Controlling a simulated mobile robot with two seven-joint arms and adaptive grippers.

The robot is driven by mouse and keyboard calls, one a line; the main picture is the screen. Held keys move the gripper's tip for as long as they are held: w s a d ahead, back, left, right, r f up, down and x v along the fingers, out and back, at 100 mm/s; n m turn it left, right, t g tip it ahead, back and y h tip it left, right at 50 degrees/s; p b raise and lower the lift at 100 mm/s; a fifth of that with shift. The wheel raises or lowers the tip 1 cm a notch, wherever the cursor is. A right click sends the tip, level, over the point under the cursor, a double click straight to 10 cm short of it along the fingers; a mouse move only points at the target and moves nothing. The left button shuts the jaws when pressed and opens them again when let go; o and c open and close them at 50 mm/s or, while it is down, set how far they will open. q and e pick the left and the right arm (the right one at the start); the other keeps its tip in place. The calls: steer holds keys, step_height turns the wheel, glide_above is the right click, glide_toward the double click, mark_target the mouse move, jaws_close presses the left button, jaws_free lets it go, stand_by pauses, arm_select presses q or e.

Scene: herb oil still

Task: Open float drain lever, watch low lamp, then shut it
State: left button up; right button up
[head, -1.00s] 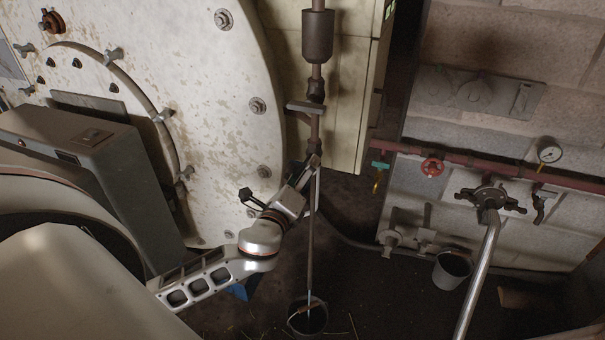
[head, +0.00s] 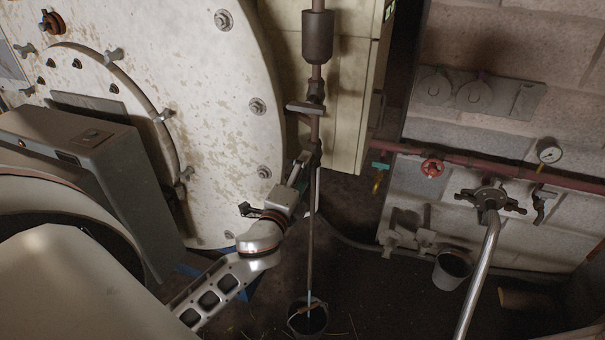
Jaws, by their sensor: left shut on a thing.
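A vertical drain pipe (head: 311,230) runs down from a dark cylindrical float body (head: 317,36). A small valve (head: 316,150) sits partway down the pipe, beside my gripper. My left gripper (head: 303,168) is shut at the valve, just left of the pipe. It appears to hold the float drain lever, which is mostly hidden by the fingers, so its exact angle is unclear. A thin pale blue stream (head: 309,297) shows below the pipe's end, at the mouth of a bucket (head: 307,318). I cannot make out a lit low lamp. My right gripper is not in view.
The large pale still end plate (head: 225,130) with bolts stands close left of the pipe. A cream cabinet (head: 350,100) is behind it. A red wall pipe (head: 500,167) carries a red handwheel (head: 432,167) and a gauge (head: 549,151). Another bucket (head: 452,269) is at right.

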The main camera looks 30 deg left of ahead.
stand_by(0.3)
arm_select(q)
steer(key=o, duration=1.1)
steer(key=shift+a, duration=0.1)
steer(key=shift+s+d+f, duration=0.1)
steer(key=shift+s+d, duration=0.1)
steer(key=shift+s, duration=0.3)
steer(key=v, duration=1.1)
